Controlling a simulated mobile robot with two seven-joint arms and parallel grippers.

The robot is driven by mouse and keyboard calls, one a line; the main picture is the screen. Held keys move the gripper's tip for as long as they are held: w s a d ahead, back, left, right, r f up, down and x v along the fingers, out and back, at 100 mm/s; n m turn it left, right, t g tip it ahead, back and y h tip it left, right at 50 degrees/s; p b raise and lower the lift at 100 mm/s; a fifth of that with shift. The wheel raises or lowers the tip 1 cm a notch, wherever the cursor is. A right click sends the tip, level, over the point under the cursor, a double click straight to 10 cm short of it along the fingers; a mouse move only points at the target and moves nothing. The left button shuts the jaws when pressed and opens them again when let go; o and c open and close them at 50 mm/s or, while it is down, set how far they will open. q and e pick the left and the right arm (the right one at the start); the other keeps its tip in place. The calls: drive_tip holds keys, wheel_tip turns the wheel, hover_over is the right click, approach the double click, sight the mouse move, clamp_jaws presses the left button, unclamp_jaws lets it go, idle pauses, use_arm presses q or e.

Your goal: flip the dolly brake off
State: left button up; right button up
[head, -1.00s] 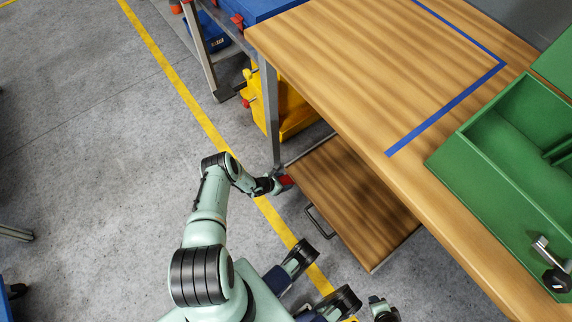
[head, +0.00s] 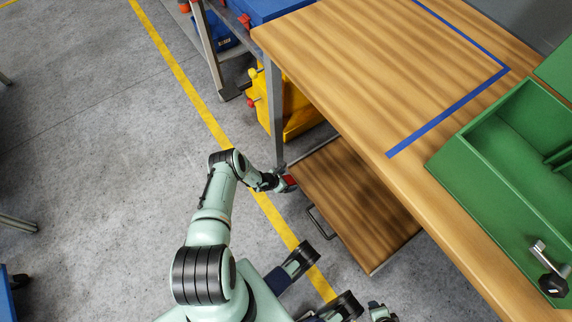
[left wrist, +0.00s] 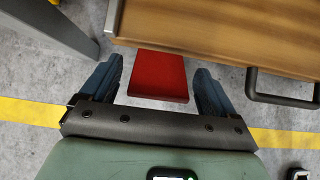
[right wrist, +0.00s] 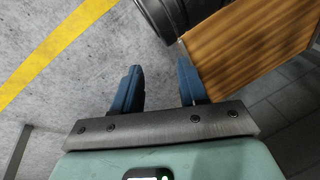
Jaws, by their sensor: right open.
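The dolly (head: 355,205) has a wood-topped deck and sits low, partly under the workbench. A red brake pedal (head: 290,180) sticks out at its near left corner. It also shows in the left wrist view (left wrist: 158,76) as a flat red plate in front of the deck edge (left wrist: 225,40). My left gripper (head: 284,184) is at the pedal. In the left wrist view its fingers (left wrist: 158,88) are open, one on each side of the pedal, with gaps showing. My right gripper (right wrist: 160,80) is open and empty, with the dolly's wooden deck (right wrist: 250,45) ahead and to the right.
The wooden workbench (head: 390,90) stands above the dolly, with a metal leg (head: 275,115) beside the pedal. A black handle (head: 320,220) juts from the dolly's near side. A yellow bin (head: 295,110) stands behind the leg. The grey floor (head: 100,150) at left is clear.

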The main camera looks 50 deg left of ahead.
use_arm(q)
drive_tip(key=shift+s+r, duration=0.1)
use_arm(e)
drive_tip(key=shift+r, duration=0.1)
use_arm(q)
drive_tip(key=p+v, duration=0.7)
drive_tip(key=v, duration=0.6)
use_arm(e)
drive_tip(key=s+a+r+g+y, duration=0.1)
drive_tip(key=s+a+r+g, duration=0.2)
drive_tip(key=s+r, duration=0.5)
drive_tip(key=shift+s+a+n+y, duration=0.3)
drive_tip(key=shift+s+a+n, duration=0.1)
drive_tip(key=shift+s+a, duration=0.55)
drive_tip(key=shift+d, duration=0.15)
